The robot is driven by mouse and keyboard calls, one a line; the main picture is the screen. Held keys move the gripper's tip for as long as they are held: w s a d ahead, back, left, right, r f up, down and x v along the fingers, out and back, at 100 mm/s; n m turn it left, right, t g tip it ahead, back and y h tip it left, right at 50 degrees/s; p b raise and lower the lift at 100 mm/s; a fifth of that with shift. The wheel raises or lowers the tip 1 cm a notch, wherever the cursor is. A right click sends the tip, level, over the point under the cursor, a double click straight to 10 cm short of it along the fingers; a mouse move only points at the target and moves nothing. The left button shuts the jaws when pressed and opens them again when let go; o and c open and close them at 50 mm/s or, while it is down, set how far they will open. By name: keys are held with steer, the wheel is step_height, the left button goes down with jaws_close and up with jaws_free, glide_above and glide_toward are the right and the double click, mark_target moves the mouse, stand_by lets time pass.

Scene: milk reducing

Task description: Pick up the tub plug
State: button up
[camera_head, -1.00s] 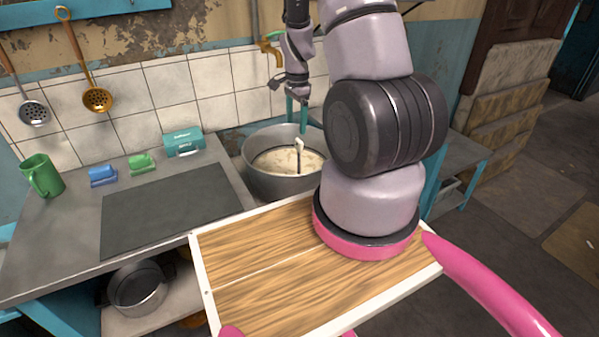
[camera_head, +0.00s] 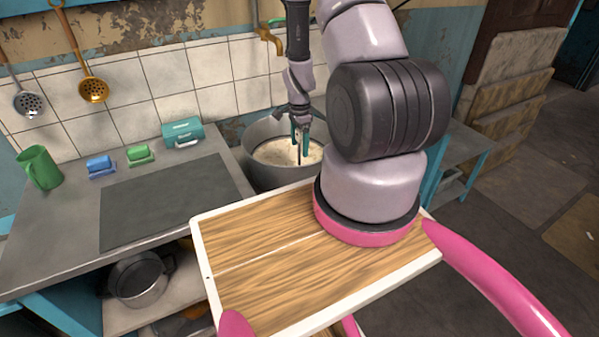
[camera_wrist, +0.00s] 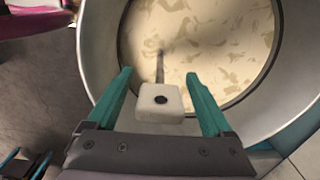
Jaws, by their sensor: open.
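The tub (camera_head: 262,172) is a round grey metal vessel holding a pale, milky liquid with darker patches, and it also shows in the wrist view (camera_wrist: 288,95). The tub plug (camera_wrist: 160,101) shows as a white block with a dark round spot on top, and a thin dark rod runs from it toward the liquid. My gripper (camera_wrist: 160,74) is open, with one teal finger on each side of the white block and a gap to each. In the head view my gripper (camera_head: 300,143) is down over the tub and partly hides the plug's top. The rod's lower end is unclear.
The counter (camera_head: 60,225) left of the tub holds a green mug (camera_head: 40,168), blue and green small items and a teal box (camera_head: 183,133). A brass tap (camera_head: 268,35) is on the tiled wall behind the tub. A pot (camera_head: 138,278) stands on the shelf below.

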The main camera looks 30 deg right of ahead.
steer(key=shift+f, duration=0.35)
jaws_close()
stand_by(1.2)
